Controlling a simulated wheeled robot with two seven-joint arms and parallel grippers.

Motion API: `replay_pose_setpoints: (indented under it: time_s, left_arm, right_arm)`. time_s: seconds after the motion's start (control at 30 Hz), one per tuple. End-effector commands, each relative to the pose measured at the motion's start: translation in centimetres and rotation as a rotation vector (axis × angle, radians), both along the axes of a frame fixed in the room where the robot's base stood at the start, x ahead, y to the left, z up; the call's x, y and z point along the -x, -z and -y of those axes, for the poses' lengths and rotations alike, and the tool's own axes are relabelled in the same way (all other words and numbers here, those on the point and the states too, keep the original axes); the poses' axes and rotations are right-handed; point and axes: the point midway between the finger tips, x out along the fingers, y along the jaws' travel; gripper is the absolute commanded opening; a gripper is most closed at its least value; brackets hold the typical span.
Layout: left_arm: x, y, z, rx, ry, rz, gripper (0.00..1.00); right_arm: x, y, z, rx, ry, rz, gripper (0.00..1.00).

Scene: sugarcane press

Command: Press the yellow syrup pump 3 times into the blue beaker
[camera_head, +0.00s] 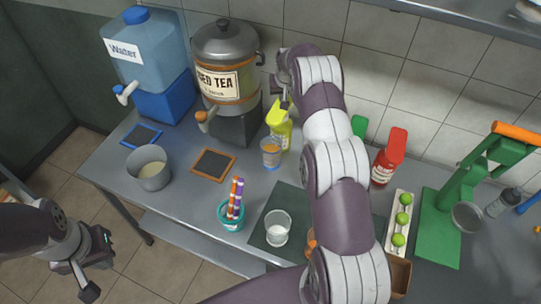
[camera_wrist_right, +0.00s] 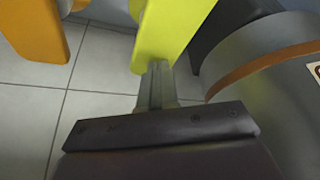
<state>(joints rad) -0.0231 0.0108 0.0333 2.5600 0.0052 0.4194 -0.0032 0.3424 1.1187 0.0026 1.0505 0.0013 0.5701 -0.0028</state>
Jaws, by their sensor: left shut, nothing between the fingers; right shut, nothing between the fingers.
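The yellow syrup pump (camera_head: 280,120) stands at the back of the counter, right of the tea dispenser. A small clear beaker with a bluish tint and orange colour on it (camera_head: 271,153) stands just in front of the pump. My right gripper (camera_head: 285,103) is shut and empty, at the top of the pump. In the right wrist view, its closed fingers (camera_wrist_right: 157,85) are at the end of the yellow pump part (camera_wrist_right: 170,30); I cannot tell whether they touch. My left gripper (camera_head: 88,288) is shut and empty, low at the left, off the counter.
The tea dispenser (camera_head: 226,75) stands close left of the pump. A cup of coloured sticks (camera_head: 231,215) and a glass (camera_head: 278,228) stand nearer the front. A red bottle (camera_head: 388,158) and green press (camera_head: 440,225) are to the right. My right arm hides part of the counter.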

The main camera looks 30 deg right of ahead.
Motion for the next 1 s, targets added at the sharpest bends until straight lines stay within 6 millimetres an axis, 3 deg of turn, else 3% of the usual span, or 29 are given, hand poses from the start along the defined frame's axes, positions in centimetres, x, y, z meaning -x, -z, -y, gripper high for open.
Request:
replay_pose_setpoints:
  time_s: [0.17, 0.53, 1.0]
  left_arm:
    - [0.0, -0.5, 0.0, 0.0, 0.0, 0.0, 0.0]
    - [0.0, -2.9, 0.0, 0.0, 0.0, 0.0, 0.0]
    - [0.0, -2.8, 0.0, 0.0, 0.0, 0.0, 0.0]
  right_arm:
    - [0.0, -1.0, 0.0, 0.001, 0.0, 0.002, 0.0]
    - [0.0, -5.9, 0.0, 0.001, 0.0, 0.002, 0.0]
    - [0.0, -6.0, 0.0, 0.0, 0.0, 0.0, 0.0]
